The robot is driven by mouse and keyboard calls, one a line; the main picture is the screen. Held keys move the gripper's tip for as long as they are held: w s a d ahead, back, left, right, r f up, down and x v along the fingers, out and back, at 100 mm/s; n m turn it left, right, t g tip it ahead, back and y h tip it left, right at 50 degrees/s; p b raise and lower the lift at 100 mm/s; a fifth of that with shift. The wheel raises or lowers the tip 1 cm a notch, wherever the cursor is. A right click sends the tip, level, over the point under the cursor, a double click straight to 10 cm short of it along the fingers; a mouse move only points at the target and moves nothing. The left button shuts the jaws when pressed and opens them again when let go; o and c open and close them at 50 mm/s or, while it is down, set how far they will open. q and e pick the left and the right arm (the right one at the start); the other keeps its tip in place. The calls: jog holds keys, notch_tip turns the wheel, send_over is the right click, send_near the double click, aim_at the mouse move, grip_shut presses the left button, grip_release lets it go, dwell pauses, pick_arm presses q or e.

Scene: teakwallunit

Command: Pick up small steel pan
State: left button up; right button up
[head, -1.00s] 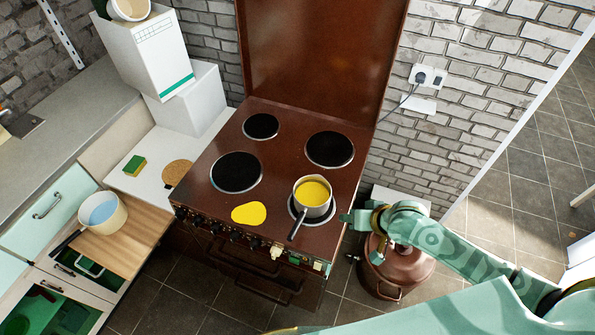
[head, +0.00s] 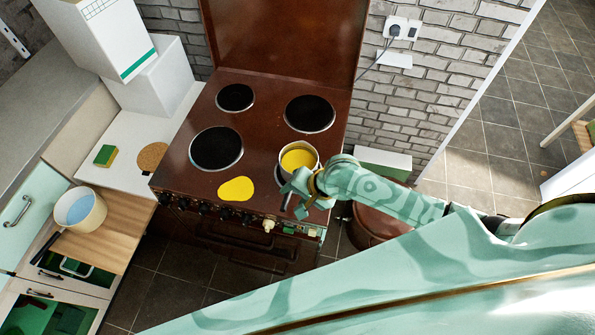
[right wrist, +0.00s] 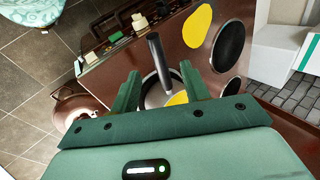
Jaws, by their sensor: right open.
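The small steel pan (head: 300,155) sits on the front right burner of the brown stove, with yellow contents inside. Its dark handle points toward the stove's front edge. In the right wrist view the pan handle (right wrist: 157,60) stands between and beyond the two green fingers, and the pan body is partly hidden behind the gripper. My right gripper (head: 295,190) is open at the pan's handle side; it also shows in the right wrist view (right wrist: 160,88). I cannot tell whether a finger touches the handle. My left gripper is out of view.
The brown stove (head: 262,92) has other empty burners and a yellow spoon rest (head: 236,189). A cream pot (head: 80,209) stands on the wooden board at left, near a sponge (head: 105,155) and a cork mat (head: 151,157). A copper-coloured vessel (head: 372,228) stands right of the stove.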

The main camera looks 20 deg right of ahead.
aim_at(289, 197)
jog(key=b+x, duration=0.1)
jog(key=x, duration=0.4)
jog(key=shift+w+a+f+b, duration=0.1)
jog(key=shift+w+f+b, duration=0.2)
jog(key=shift+f+b, duration=0.05)
jog(key=shift+r, duration=0.1)
grip_shut()
dwell(0.9)
